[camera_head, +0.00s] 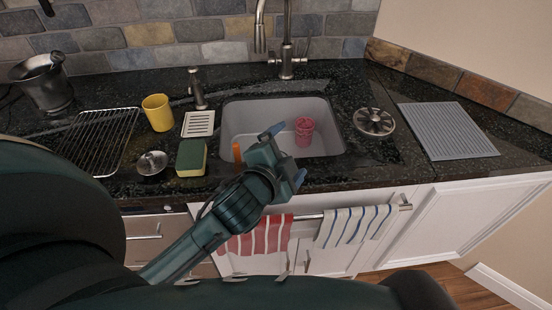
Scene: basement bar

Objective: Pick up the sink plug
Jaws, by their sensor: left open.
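A small round metal piece with a raised knob (152,162) lies on the dark counter left of the sink and looks like the sink plug. A larger round slotted metal disc (374,121) lies on the counter right of the sink; I cannot tell for sure which one is the plug. My left gripper (287,156) is open and empty, in front of and over the sink's front edge, with its blue fingertips apart. It is to the right of the knobbed piece and to the left of the slotted disc, touching neither. My right gripper does not show.
The grey sink (332,137) holds a pink cup (304,131) and an orange item (236,151). A sponge (191,158), white dish (198,124), yellow cup (158,112) and wire rack (98,140) crowd the left counter. A grey mat (447,131) lies right. The faucet (287,62) stands behind.

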